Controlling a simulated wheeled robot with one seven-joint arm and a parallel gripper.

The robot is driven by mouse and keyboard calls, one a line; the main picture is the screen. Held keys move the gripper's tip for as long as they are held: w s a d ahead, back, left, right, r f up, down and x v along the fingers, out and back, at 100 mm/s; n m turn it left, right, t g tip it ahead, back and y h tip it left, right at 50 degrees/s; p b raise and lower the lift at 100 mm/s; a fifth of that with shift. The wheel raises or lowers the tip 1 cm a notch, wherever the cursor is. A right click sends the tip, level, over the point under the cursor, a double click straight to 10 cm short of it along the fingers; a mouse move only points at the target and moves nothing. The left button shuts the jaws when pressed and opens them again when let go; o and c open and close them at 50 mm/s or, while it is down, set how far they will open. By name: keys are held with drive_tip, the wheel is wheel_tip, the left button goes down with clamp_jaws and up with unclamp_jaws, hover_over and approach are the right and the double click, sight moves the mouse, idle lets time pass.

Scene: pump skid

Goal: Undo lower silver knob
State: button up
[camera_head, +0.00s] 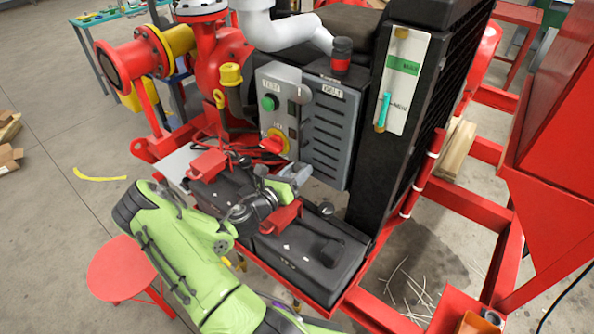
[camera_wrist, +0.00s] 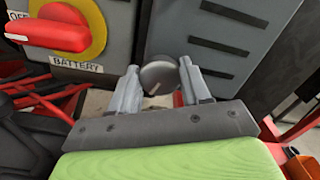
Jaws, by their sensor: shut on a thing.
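The lower silver knob (camera_wrist: 160,75) is a round grey disc in the middle of the wrist view, low on the grey panel edge. My gripper (camera_wrist: 158,78) has one finger on each side of it and is shut on it. In the head view my gripper (camera_head: 293,174) is at the lower edge of the grey control box, and it hides the lower knob there. Another silver knob (camera_head: 303,92) shows higher up, by the seam between control box and louvred panel.
The red battery switch (camera_wrist: 45,30) on its yellow plate is close on the left; it also shows in the head view (camera_head: 271,145). Black batteries (camera_head: 305,258) with red terminal covers lie below my arm. The black radiator (camera_head: 400,130) stands to the right.

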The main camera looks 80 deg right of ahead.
drive_tip(key=m+b, duration=0.2)
drive_tip(key=m, duration=1)
drive_tip(key=shift+s+m, duration=0.1)
drive_tip(key=shift+m, duration=0.3)
idle(0.3)
drive_tip(key=o, duration=1.1)
drive_tip(key=shift+c, duration=0.2)
drive_tip(key=shift+a, duration=0.1)
drive_tip(key=v, duration=1.5)
drive_tip(key=shift+a+p, duration=0.35)
drive_tip(key=shift+p, duration=0.1)
